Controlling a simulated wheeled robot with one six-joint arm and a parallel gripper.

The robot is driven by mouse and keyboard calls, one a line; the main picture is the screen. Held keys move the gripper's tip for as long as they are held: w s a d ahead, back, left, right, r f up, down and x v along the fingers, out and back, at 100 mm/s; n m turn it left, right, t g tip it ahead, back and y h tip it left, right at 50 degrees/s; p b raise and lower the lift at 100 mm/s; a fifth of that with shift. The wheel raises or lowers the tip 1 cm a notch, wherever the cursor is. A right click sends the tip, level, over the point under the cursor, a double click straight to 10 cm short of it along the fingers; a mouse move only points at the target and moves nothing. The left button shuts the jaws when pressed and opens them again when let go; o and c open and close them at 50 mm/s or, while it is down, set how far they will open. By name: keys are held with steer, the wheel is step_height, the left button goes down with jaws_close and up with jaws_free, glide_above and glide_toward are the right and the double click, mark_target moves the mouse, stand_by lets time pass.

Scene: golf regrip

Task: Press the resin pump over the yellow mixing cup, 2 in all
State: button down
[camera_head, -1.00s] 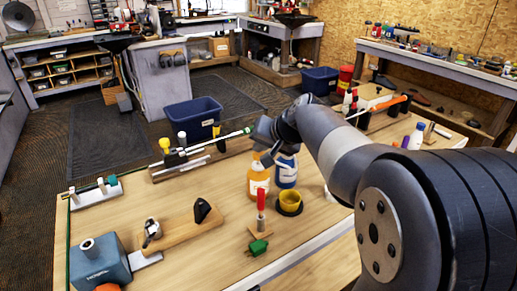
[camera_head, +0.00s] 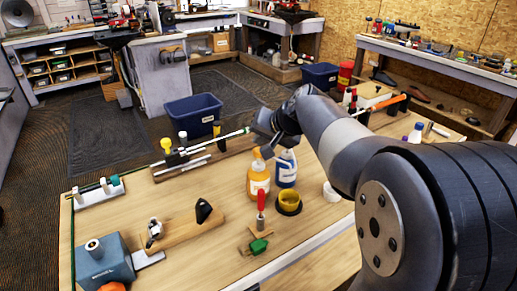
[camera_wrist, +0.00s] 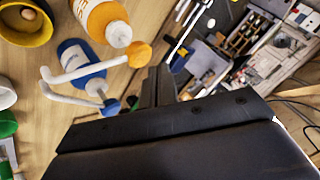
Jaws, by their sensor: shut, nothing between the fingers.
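I cannot read which holds resin. The wrist view shows the orange pump head (camera_wrist: 138,54), the blue pump head (camera_wrist: 110,107) and white spouts pointing left. My gripper (camera_head: 264,143) is shut and empty, above and close beside the pump heads; contact is unclear.
A club shaft rests on a wooden rack (camera_head: 205,158) behind. A grey-blue vise (camera_head: 103,262) is at front left.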

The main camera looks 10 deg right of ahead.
steer(key=shift+r+p, duration=1.8)
steer(key=shift+r, duration=0.75)
steer(key=shift+a+f, duration=0.1)
steer(key=shift+a, duration=0.05)
